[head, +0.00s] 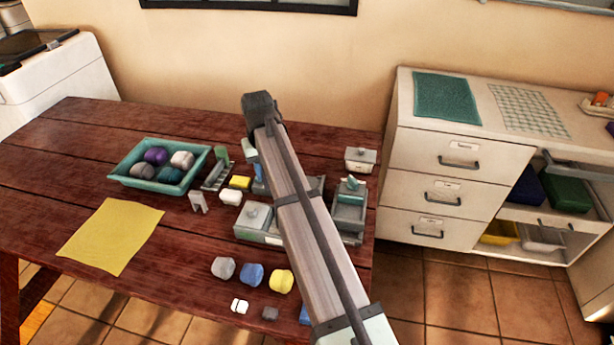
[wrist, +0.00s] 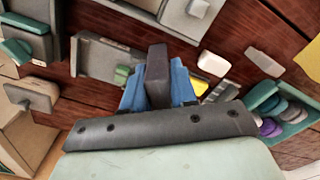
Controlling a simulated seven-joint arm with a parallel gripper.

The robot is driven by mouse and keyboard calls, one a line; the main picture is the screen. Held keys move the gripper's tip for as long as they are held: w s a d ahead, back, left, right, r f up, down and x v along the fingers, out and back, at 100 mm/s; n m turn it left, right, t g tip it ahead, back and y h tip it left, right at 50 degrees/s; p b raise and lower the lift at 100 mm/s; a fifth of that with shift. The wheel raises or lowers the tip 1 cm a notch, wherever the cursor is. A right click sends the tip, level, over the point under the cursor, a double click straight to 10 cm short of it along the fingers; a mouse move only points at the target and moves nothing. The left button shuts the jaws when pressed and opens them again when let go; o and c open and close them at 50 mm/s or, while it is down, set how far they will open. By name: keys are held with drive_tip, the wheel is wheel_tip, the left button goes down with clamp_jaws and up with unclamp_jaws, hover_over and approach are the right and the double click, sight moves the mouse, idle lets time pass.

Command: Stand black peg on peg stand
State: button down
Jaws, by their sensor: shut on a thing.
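My gripper (wrist: 157,88) shows in the wrist view with blue fingers shut around a dark upright block, which looks like the black peg (wrist: 157,70). In the head view my arm covers most of the gripper; a bit of blue shows beside the arm. The peg is not clearly visible there. A grey slotted stand (head: 216,177) with a green upright piece is left of my arm in the head view. It may be the peg stand; I cannot tell for sure. In the wrist view my gripper hides part of the table beneath it.
A teal tray (head: 130,178) of balls and a yellow mat (head: 112,236) lie to the left. A yellow block (head: 240,183), white block (head: 230,198), grey bracket (head: 198,203) and lidded grey box (head: 252,217) crowd the middle. Several small blocks lie near the front edge.

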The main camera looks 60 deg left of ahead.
drive_tip(key=s+a+r+n, duration=0.2)
drive_tip(key=s+a+n, duration=0.1)
drive_tip(key=s+a, duration=0.85)
drive_tip(key=r+n, duration=0.1)
drive_tip(key=n, duration=0.4)
hover_over(212, 172)
drive_tip(key=shift+d+n, duration=0.15)
drive_tip(key=shift+n, duration=1.45)
drive_tip(key=shift+f, duration=6.65)
drive_tip(key=c, duration=0.8)
unclamp_jaws()
drive_tip(key=shift+r, duration=0.1)
